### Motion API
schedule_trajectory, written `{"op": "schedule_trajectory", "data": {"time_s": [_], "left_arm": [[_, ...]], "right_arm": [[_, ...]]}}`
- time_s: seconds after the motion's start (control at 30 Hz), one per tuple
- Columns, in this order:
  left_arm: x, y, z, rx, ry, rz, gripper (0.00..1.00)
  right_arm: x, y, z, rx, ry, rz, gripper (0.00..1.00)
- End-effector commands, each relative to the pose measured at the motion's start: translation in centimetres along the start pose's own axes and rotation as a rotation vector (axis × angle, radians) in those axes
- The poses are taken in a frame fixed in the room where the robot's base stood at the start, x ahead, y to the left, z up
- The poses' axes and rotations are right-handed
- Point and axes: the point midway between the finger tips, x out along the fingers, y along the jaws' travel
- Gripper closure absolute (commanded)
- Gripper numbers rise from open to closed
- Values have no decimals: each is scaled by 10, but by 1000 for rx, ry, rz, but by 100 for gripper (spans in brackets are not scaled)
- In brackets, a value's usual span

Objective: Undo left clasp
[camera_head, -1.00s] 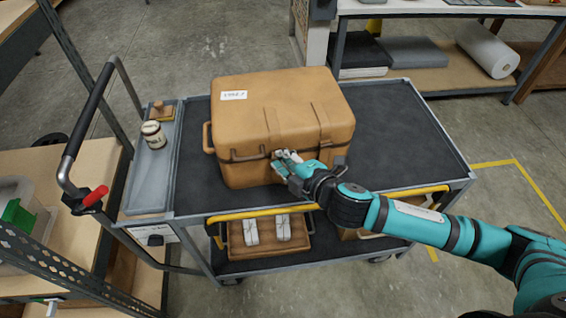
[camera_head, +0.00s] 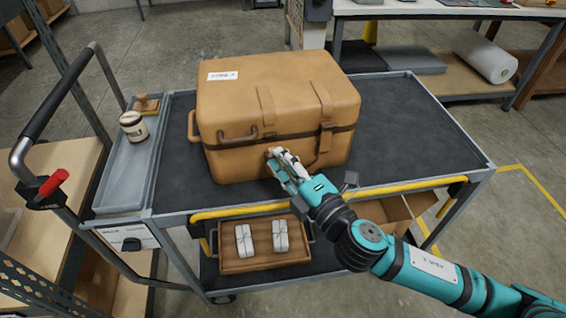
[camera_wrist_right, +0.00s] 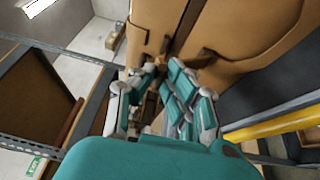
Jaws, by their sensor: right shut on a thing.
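A tan case (camera_head: 230,100) with a dark seam stands closed on the cart. Two straps run down its front. The left strap (camera_head: 266,105) leads down to the left clasp, which my right gripper's fingers largely hide. My right gripper (camera_head: 280,162) is at the case front, just below the seam, shut on the left clasp. The right clasp (camera_head: 325,140) lies across the seam to its right. In the right wrist view, my fingers (camera_wrist_right: 160,98) are close to the tan case (camera_wrist_right: 245,30). My left gripper is not in view.
The case stands on the cart's dark top (camera_head: 420,140), with bare room to its right. A grey side tray (camera_head: 122,185) holds a jar (camera_head: 133,127) and a wooden-handled tool (camera_head: 147,104). A yellow rail (camera_head: 240,211) runs below the front edge. A brown tray (camera_head: 262,264) sits below.

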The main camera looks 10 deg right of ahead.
Motion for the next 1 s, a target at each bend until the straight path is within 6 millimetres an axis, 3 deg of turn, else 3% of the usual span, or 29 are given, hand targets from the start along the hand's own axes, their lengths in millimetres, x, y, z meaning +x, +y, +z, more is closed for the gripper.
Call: {"op": "schedule_trajectory", "data": {"time_s": [0.23,0.27,0.3,0.63,0.77,1.0], "left_arm": [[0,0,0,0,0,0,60],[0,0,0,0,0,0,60],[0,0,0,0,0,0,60],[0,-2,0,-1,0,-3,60],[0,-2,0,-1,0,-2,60],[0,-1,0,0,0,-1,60]], "right_arm": [[0,0,0,0,-1,0,100],[0,0,0,0,-1,0,86],[0,0,0,0,-1,0,80],[-3,0,0,1,0,-2,80],[-19,-1,0,2,-1,-5,80],[-68,-2,0,2,0,-7,80]]}}
